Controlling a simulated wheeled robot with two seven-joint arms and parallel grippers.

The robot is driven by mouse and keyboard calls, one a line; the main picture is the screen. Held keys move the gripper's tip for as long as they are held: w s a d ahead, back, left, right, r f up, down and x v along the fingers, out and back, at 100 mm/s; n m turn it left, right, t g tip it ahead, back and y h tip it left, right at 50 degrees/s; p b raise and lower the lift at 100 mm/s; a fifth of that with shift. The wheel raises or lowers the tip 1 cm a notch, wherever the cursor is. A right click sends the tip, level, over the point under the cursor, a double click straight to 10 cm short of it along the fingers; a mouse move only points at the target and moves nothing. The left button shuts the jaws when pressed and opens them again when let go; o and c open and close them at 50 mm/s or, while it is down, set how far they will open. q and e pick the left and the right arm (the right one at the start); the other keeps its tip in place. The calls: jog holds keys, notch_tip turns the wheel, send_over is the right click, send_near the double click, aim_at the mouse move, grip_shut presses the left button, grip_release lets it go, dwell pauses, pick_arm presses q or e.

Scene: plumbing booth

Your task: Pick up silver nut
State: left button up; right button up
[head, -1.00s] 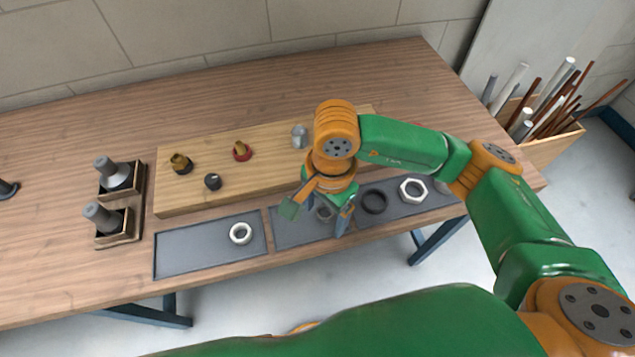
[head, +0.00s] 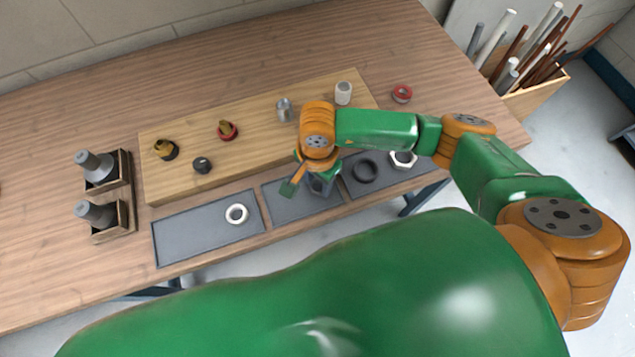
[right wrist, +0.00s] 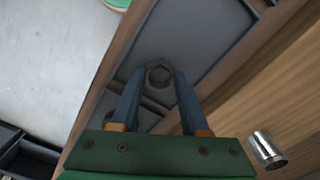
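The silver nut (right wrist: 159,76) is a grey hexagonal ring lying on the middle dark tray (head: 283,206). It shows in the right wrist view between the two blue fingertips of my right gripper. My right gripper (head: 306,187) points down over the middle tray, and it also shows in the right wrist view (right wrist: 158,84). Its fingers are apart, one on each side of the nut; I cannot tell whether they touch it. In the head view the gripper largely hides the nut. My left gripper is not in view.
A white ring (head: 236,214) lies on the left tray; a black ring (head: 364,170) and a pale nut (head: 403,159) lie on the right tray. Behind the trays, a wooden board (head: 245,157) bears several fittings. A red ring (head: 402,93) lies at the back right.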

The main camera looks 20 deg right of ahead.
jog(key=shift+s, duration=0.15)
grip_shut()
